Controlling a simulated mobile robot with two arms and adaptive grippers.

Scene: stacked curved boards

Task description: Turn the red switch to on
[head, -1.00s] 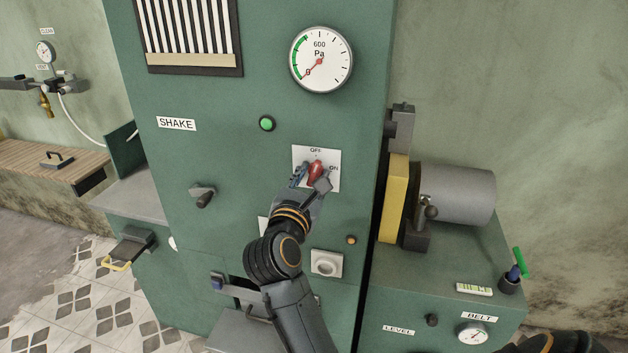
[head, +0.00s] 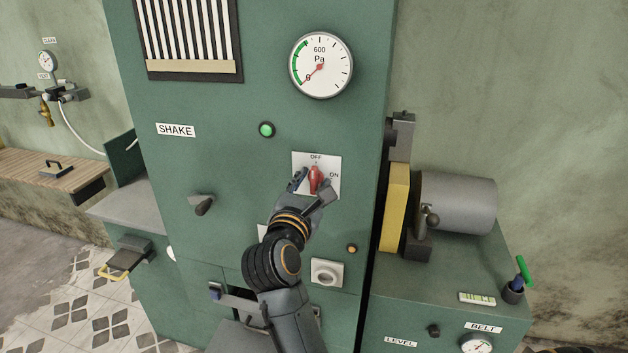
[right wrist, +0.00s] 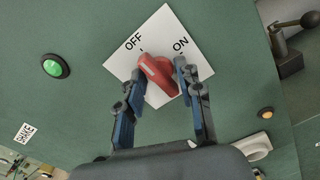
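The red switch (head: 314,178) sits on a white plate (head: 301,160) marked OFF at the top and ON at the right, on a green cabinet. Its upper end points up towards the OFF mark. The switch also shows in the right wrist view (right wrist: 160,74), where its end lies near the OFF tick. My right gripper (head: 312,186) is open, with one finger on each side of the switch. In the right wrist view its fingers (right wrist: 160,84) straddle the switch; the right finger looks very close to it, but contact is unclear. My left gripper is out of view.
A green button (head: 266,130) and a dark lever (head: 203,204) are left of the plate. A pressure gauge (head: 320,65) is above. A grey motor (head: 457,204) with a yellow guard (head: 395,208) stands to the right. A white-framed knob (head: 327,272) is below.

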